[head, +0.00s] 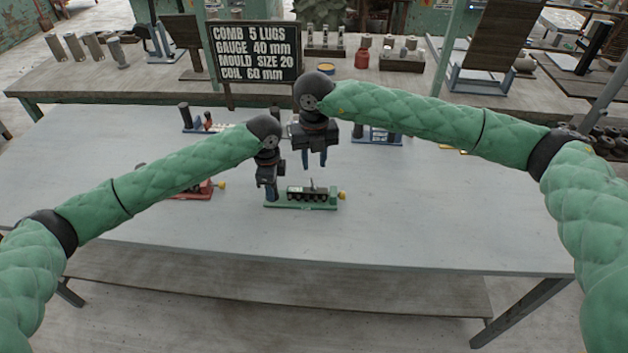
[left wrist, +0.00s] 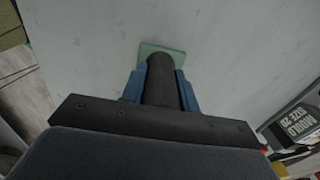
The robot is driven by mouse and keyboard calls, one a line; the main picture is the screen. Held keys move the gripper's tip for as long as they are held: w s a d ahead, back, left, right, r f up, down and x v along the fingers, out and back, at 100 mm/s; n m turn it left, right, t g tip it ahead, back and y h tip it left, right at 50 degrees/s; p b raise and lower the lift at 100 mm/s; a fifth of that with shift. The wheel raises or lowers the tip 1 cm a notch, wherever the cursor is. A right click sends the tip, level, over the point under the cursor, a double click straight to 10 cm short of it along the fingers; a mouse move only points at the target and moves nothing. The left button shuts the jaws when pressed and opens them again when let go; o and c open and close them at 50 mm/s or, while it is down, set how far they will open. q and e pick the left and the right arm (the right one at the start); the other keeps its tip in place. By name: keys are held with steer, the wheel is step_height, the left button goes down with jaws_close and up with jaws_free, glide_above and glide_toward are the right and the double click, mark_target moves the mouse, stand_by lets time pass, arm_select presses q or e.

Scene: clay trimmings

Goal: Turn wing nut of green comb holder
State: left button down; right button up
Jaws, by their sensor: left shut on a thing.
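The green comb holder (head: 318,207) lies near the middle of the table in the head view. It carries a row of dark blocks with a small upright piece above them, and a yellow knob (head: 342,195) sits at its right end. I cannot tell which part is the wing nut. My left gripper (head: 269,192) is at the holder's left end. In the left wrist view its blue fingers are shut on a dark round post (left wrist: 162,82) above the green base (left wrist: 176,53). My right gripper (head: 314,160) hangs above and behind the holder, fingers apart and empty.
A red holder (head: 198,192) stands to the left, partly behind my left arm. Blue holders (head: 378,136) stand at the back. A black sign (head: 254,52) lists comb and gauge numbers. The table (head: 430,220) is clear to the right and in front.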

mark_target(314, 184)
step_height(314, 184, down, 8)
stand_by(0.4)
steer(key=shift+c, duration=0.2)
jaws_close()
